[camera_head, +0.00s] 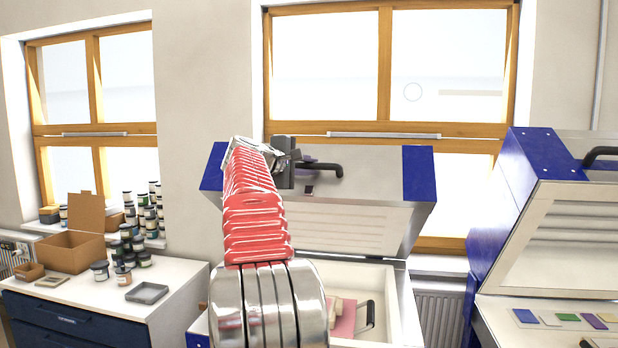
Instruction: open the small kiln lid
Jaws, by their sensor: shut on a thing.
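The small kiln stands in the centre with its lid (350,228) raised and tilted back, its ribbed pale inner face showing. The lid has blue corners and a black handle (325,168) on its front edge. My gripper (298,165) is at the left end of this handle and shut on it; my arm hides part of the contact. Below, the open kiln chamber (388,290) shows pale walls, with a pink piece (343,318) and small light blocks inside. My arm covers the left part of the kiln.
A larger blue-sided kiln (490,225) stands at the right, its lid also raised, with coloured glass pieces in front. At the left, a white-topped cabinet (185,285) carries jars, a cardboard box (75,250) and a grey tray (147,292). Windows and a radiator (440,315) lie behind.

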